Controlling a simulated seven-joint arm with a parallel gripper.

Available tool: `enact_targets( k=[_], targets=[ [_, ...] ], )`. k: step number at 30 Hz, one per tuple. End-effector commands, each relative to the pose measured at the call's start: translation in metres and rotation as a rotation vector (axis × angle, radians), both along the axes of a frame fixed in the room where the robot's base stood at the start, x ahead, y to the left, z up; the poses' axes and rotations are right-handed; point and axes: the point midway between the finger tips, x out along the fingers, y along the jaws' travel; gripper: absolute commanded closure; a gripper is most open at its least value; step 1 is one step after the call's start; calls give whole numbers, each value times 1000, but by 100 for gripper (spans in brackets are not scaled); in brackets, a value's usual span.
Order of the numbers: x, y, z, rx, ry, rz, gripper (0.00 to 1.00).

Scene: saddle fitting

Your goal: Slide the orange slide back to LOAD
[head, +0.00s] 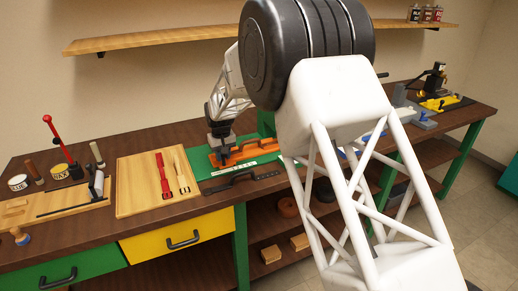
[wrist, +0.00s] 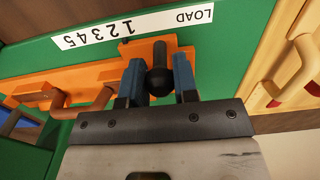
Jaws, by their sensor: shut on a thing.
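The orange slide (head: 250,149) lies along the green base (head: 212,184) on the bench in the head view. It also shows as a long orange bar (wrist: 85,80) in the wrist view, with a dark upright knob (wrist: 160,78). My gripper (wrist: 159,78) has its two blue fingers on either side of this knob and is shut on it. A white label strip (wrist: 165,22) beside the slide bears LOAD at the right end and numbers 1 to 5 toward the left. The knob stands between the 1 and LOAD. My gripper (head: 222,135) also shows in the head view.
A wooden tray (head: 133,190) with a red and a pale strap lies just left of the green base. Further left are pots and a red-handled lever (head: 60,138).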

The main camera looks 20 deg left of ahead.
Motion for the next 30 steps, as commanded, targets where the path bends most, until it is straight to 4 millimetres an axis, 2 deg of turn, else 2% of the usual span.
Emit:
enact_targets(
  k=[30],
  targets=[
    [-13,13,1,1,-1,0,86]
  ],
)
